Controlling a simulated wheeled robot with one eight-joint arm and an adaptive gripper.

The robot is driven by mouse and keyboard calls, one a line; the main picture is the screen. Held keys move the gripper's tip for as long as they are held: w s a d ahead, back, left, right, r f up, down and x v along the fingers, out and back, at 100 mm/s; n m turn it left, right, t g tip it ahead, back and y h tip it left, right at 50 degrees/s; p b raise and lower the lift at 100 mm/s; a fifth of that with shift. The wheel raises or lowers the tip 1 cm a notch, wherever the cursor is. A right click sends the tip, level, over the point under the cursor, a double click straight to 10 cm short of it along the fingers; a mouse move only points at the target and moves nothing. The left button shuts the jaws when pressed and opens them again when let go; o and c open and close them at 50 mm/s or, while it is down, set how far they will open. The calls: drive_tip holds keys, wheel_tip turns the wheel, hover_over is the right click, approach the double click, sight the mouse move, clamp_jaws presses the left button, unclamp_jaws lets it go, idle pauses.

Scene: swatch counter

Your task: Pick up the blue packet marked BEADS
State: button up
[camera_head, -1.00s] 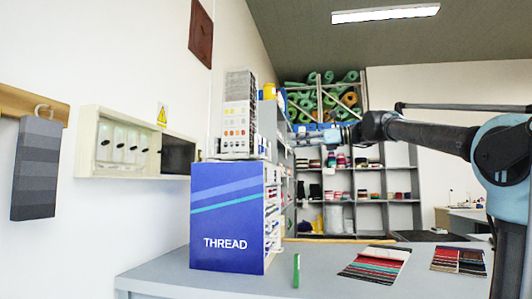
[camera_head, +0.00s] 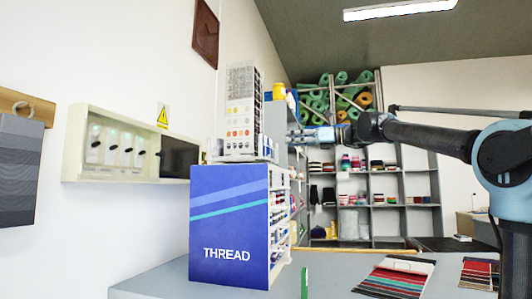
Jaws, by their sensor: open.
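No blue packet marked BEADS can be made out in the head view. A blue stand marked THREAD (camera_head: 229,228) is on the grey counter (camera_head: 170,283), with small goods on its right side. A card rack (camera_head: 241,110) with coloured dots stands on top of it. My gripper (camera_head: 296,138) is at the end of my outstretched arm, just right of the card rack in the picture. It is open, small in view, and I see nothing in it.
A green upright item (camera_head: 305,281) and two fabric swatch cards (camera_head: 396,275) (camera_head: 479,273) are on the counter. A wall cabinet (camera_head: 120,145) is at left, with a hanging grey swatch (camera_head: 18,165). Shelves (camera_head: 385,219) stand behind.

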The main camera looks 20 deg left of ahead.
sight(266, 137)
drive_tip(key=a, duration=0.6)
drive_tip(key=shift+s+a, duration=0.2)
drive_tip(key=shift+s, duration=0.05)
drive_tip(key=shift+s+a+r, duration=0.1)
drive_tip(key=shift+a+r, duration=0.1)
drive_tip(key=shift+a, duration=0.65)
drive_tip(key=shift+s+a+r, duration=0.1)
drive_tip(key=shift+a+r, duration=0.15)
drive_tip(key=shift+a, duration=0.65)
drive_tip(key=shift+s+a+r, duration=0.1)
drive_tip(key=shift+a+r, duration=0.1)
drive_tip(key=shift+a, duration=0.65)
drive_tip(key=shift+w, duration=0.1)
drive_tip(key=c, duration=0.5)
